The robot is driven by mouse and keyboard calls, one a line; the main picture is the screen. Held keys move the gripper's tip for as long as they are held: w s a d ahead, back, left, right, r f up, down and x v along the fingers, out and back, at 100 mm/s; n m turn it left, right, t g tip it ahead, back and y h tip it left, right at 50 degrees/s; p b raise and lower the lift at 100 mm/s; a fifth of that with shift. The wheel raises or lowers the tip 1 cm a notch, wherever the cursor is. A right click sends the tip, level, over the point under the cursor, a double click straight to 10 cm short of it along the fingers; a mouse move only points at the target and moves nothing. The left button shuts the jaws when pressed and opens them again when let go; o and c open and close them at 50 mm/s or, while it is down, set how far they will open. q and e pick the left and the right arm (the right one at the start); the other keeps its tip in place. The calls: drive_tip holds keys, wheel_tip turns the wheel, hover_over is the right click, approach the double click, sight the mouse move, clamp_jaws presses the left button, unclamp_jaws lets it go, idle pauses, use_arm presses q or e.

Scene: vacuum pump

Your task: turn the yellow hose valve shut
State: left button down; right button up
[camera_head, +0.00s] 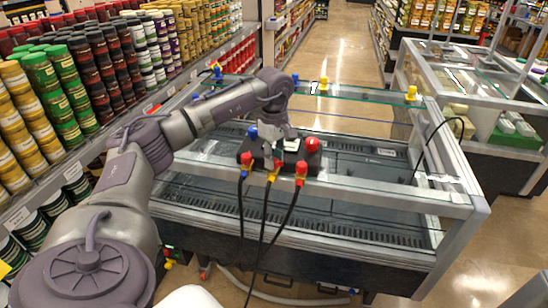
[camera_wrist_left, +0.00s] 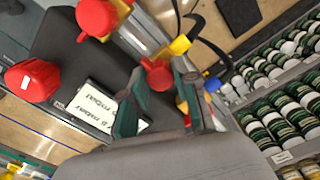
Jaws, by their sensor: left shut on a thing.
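A dark manifold block (camera_head: 262,154) with a white labelled panel (camera_wrist_left: 92,108) sits at the near edge of the glass-topped freezer. The middle one is the yellow hose valve (camera_head: 273,177), with a red handle (camera_wrist_left: 157,74) and a yellow fitting (camera_wrist_left: 180,45). My left gripper (camera_wrist_left: 158,98) has its fingers on either side of that red handle, shut on it. Its fingertips are hard to see in the head view. My right gripper is not in view.
The other hose valves, left (camera_head: 246,158) and right (camera_head: 301,170), flank the middle one closely. The freezer's glass top and metal frame (camera_head: 400,200) lie around the manifold. Shelves of cans (camera_head: 75,85) line the left side. The aisle floor (camera_head: 345,40) behind is clear.

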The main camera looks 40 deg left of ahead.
sight(275, 160)
use_arm(q)
drive_tip(key=c, duration=0.9)
unclamp_jaws()
wheel_tip(275, 160, up, 12)
drive_tip(key=shift+r, duration=0.1)
